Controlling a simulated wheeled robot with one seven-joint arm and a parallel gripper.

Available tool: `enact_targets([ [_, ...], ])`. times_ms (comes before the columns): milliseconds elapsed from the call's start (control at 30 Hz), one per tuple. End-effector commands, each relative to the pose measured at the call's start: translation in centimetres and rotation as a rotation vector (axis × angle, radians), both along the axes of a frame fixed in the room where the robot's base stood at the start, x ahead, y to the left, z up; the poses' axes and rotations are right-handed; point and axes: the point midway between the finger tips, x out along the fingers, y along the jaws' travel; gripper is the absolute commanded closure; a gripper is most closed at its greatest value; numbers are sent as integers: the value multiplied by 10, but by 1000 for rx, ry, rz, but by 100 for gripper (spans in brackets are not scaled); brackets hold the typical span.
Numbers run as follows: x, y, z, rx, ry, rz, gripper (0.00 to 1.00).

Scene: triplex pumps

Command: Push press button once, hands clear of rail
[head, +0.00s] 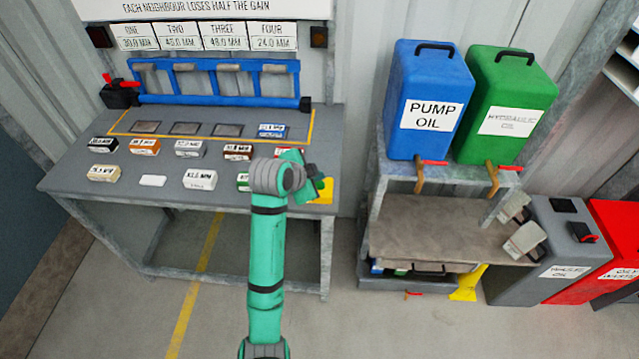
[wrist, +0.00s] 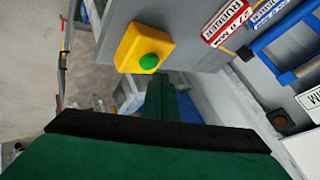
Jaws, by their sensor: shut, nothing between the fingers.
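The press button is a green dome (wrist: 149,61) on a yellow box (wrist: 140,45) in the wrist view. The yellow box (head: 326,190) also shows at the right front corner of the bench in the head view, partly behind my gripper; its green button is hard to make out there. My gripper (wrist: 161,82) is shut and empty, its fingers close beside the button in the picture. I cannot tell whether they touch it. In the head view, my gripper (head: 310,185) is over the bench's right end. The blue rail (head: 215,82) is at the bench's back, apart from my gripper.
The grey bench (head: 75,170) carries several labelled blocks, including a white one (head: 200,179). A red-labelled block (wrist: 228,22) is near the button box. A shelf with a blue oil can (head: 428,90) and a green one (head: 510,95) stands right of the bench across a gap.

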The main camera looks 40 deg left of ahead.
Motion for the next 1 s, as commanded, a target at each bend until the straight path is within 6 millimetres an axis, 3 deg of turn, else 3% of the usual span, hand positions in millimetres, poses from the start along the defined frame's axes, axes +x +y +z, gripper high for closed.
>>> enact_targets([
  [1000,0,0,-12,-1,1,0,100],
])
